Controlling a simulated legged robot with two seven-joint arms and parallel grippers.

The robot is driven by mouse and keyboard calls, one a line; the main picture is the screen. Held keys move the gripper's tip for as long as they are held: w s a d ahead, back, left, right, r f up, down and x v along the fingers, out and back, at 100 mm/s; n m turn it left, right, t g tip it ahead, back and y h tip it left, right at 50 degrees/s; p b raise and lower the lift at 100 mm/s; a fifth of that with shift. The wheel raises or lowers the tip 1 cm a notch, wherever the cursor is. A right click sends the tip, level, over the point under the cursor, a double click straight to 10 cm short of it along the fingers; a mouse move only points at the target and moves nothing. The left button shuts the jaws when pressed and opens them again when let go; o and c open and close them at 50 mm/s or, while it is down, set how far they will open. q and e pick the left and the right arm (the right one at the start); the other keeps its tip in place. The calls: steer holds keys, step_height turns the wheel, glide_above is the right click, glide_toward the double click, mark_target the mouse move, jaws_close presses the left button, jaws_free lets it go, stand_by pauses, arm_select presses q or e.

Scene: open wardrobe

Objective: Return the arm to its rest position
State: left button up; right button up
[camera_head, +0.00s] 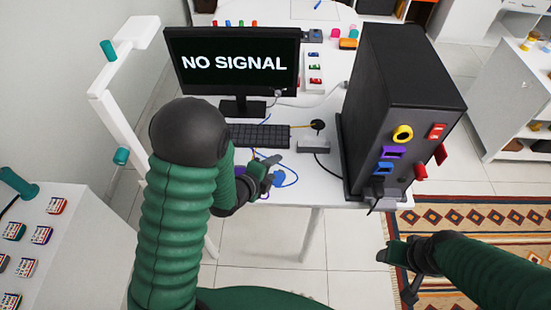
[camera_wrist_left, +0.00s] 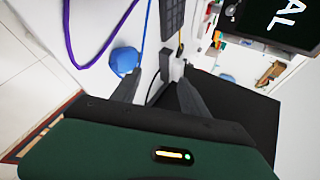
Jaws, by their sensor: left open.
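My left arm (camera_head: 178,215), green and ribbed with a dark elbow, reaches in from the left over the white desk's front edge. My left gripper (camera_head: 275,168) is in front of the keyboard, above or near blue and purple cables. In the left wrist view its two dark fingers (camera_wrist_left: 158,85) stand apart with nothing held between them. A blue rounded object (camera_wrist_left: 124,60) lies beyond the left finger, apart from the grip as far as I can tell. My right gripper (camera_head: 397,275) is at the lower right over the rug, fingers spread and empty.
A monitor (camera_head: 240,62) reading "NO SIGNAL", a keyboard (camera_head: 258,135) and a black computer tower (camera_head: 395,105) stand on the white desk (camera_head: 330,165). A white frame (camera_head: 125,125) stands left. The tiled floor (camera_head: 335,240) is clear.

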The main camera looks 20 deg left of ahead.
arm_select(q)
steer(key=s+a+r+n+g+y, duration=0.1)
steer(key=s+n+g, duration=0.3)
steer(key=s+n, duration=0.5)
steer(key=s+a+r+n+g+y, duration=0.1)
steer(key=s+n+g, duration=0.3)
steer(key=s+n, duration=0.4)
steer(key=r+n, duration=0.1)
steer(key=n, duration=0.2)
steer(key=shift+s+r+n+g+y, duration=0.3)
steer(key=shift+s+r+n+y, duration=0.05)
steer(key=shift+n+y, duration=0.05)
